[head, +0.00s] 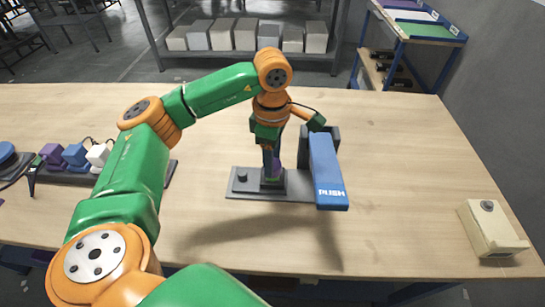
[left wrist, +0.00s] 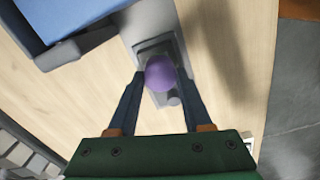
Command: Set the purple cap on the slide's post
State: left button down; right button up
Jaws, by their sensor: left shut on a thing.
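My left gripper (head: 271,163) points down over the grey base plate of the slide (head: 240,187). It is shut on the purple cap (head: 277,166), which is partly hidden by the fingers. In the left wrist view the purple cap (left wrist: 160,73) shows as a round top between the two dark fingers of the left gripper (left wrist: 161,78). A dark square mount (head: 272,181) on the plate is directly below the cap. The post itself is hidden, so I cannot tell whether the cap touches it. My right gripper is not in view.
A blue block marked PUSH (head: 327,170) stands on the plate's right part, close to the gripper. A beige box (head: 491,228) is at the table's right edge. Coloured plugs (head: 75,155) sit in a dark strip at left. The right-hand tabletop is mostly clear.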

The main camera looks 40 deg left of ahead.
pick_arm(q)
jog(key=shift+f, duration=0.3)
dwell(0.4)
grip_release()
dwell(0.3)
jog(key=shift+r, duration=0.1)
notch_tip(320, 180, up, 7)
jog(key=p, duration=0.5)
jog(key=shift+p, duration=0.3)
